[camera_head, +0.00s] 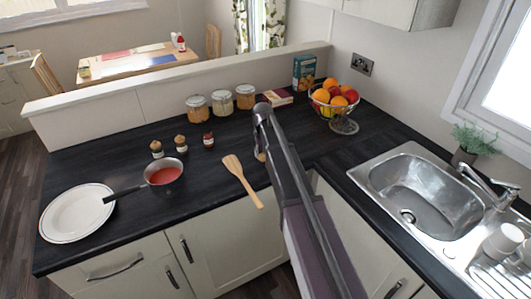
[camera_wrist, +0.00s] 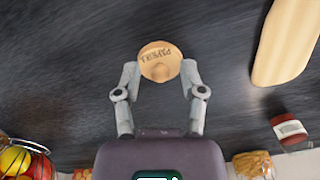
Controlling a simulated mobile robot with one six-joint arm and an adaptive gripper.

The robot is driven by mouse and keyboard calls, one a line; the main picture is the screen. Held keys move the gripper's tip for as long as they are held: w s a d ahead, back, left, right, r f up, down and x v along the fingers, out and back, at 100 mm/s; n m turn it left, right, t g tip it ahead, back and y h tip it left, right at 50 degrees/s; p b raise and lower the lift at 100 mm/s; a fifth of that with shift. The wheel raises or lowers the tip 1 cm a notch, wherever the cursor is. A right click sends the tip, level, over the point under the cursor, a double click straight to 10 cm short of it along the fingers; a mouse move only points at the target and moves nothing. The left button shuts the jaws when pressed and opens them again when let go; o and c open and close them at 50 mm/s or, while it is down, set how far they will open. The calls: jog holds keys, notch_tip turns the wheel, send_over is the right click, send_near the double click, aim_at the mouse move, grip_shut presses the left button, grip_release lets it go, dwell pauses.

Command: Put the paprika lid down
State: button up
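In the head view my arm hides most of the gripper, just right of the wooden spatula (camera_head: 236,172). A small red jar without a cork lid (camera_head: 208,141) stands left of it; the wrist view shows it too (camera_wrist: 291,131).
Two cork-lidded jars (camera_head: 157,149) (camera_head: 181,144), a saucepan of red sauce (camera_head: 163,178) and a white plate (camera_head: 75,215) are at left. Storage jars (camera_head: 222,104) and a fruit bowl (camera_head: 343,122) stand behind. The sink (camera_head: 418,195) is at right.

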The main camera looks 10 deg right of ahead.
aim_at(263, 154)
jog(key=shift+r, duration=0.1)
dwell(0.3)
notch_tip(263, 154, up, 12)
jog(key=p, duration=1.2)
dwell(0.7)
jog(key=s+d, duration=0.1)
jog(key=s, duration=2.8)
jog(key=shift+s, duration=0.2)
